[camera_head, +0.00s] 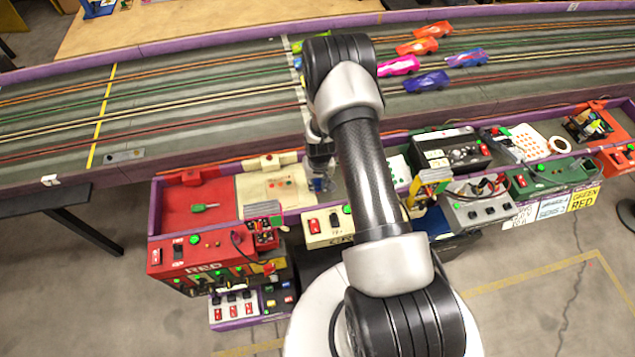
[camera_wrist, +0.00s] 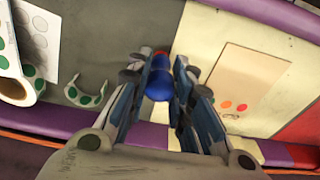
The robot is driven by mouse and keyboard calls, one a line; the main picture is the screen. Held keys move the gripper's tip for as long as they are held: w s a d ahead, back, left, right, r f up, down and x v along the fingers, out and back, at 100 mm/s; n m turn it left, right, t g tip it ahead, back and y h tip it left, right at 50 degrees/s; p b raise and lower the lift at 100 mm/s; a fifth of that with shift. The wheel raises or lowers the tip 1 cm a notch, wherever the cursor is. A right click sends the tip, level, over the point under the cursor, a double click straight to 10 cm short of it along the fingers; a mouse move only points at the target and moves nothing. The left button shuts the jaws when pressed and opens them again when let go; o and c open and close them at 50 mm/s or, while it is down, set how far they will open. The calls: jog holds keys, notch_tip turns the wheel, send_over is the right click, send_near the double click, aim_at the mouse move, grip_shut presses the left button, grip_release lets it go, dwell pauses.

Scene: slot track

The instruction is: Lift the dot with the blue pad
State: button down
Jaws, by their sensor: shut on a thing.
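My gripper (camera_wrist: 160,72) is shut on a small blue pad tool (camera_wrist: 159,80), with a bit of red at its far end. In the head view my gripper (camera_head: 319,165) hangs over the counter, and a little blue shows below it. A tan card (camera_wrist: 226,86) lies on the cream panel to the right in the wrist view. It bears an orange dot (camera_wrist: 226,105) and a red dot (camera_wrist: 242,107). The card also shows in the head view (camera_head: 279,192), left of my gripper. The pad appears apart from these dots. My fingers hide part of it.
A roll of green dots (camera_wrist: 15,75) and a loose strip (camera_wrist: 87,92) lie left in the wrist view. A red control panel (camera_head: 205,195) stands left of the card. Slot cars (camera_head: 428,81) stand on the track (camera_head: 180,100) behind.

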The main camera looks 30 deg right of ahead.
jog(key=shift+s+f+b, duration=0.1)
jog(key=shift+f+b, duration=0.5)
jog(key=shift+b, duration=0.05)
dwell(1.7)
jog(key=shift+r+p, duration=2.15)
jog(key=shift+r, duration=1.45)
